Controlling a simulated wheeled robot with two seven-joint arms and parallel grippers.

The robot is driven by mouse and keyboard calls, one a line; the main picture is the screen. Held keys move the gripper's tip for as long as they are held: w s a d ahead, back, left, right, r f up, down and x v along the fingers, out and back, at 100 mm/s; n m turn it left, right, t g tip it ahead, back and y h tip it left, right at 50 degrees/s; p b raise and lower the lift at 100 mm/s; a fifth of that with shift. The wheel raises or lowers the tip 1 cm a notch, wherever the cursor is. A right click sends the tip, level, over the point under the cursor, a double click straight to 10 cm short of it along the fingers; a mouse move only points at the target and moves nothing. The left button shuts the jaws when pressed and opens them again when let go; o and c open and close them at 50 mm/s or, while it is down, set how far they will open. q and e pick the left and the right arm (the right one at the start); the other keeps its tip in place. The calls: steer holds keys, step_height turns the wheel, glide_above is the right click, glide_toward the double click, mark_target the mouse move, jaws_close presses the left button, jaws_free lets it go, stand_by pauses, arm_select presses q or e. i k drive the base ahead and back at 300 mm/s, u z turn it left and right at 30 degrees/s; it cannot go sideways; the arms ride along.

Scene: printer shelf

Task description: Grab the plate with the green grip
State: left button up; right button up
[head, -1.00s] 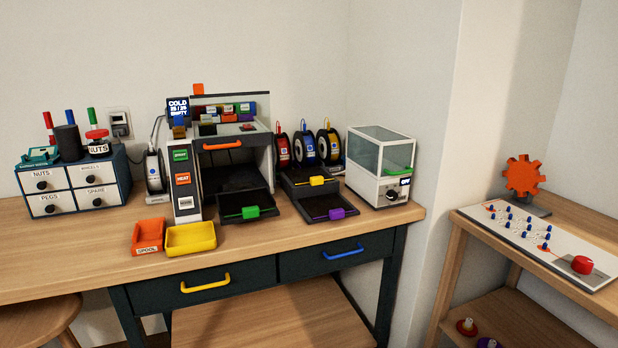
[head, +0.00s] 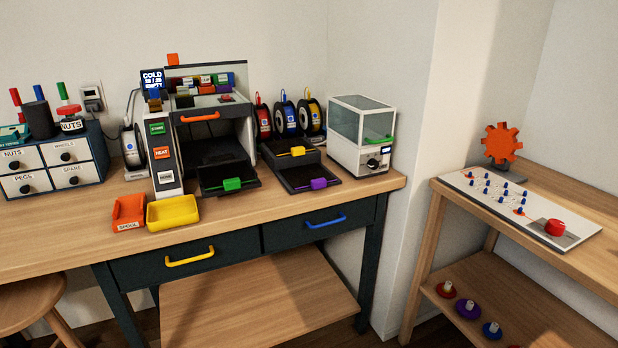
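The plate with the green grip (head: 232,184) is a dark flat plate at the front of the open printer (head: 209,128), on the workbench. Its green grip faces the front edge of the bench. To its right, two more dark plates have a yellow grip (head: 298,151) and a purple grip (head: 318,184). Neither of my grippers shows in the head view.
An orange bin (head: 128,211) and a yellow bin (head: 173,213) stand left of the plate. A white glass-topped box (head: 362,135) with a green handle stands at the right. A stool (head: 30,303) is at the lower left. The bench front is mostly clear.

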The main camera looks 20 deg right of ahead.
mark_target(230, 176)
steer(key=z, duration=1.9)
steer(key=i, duration=1.2)
steer(key=u, duration=1.75)
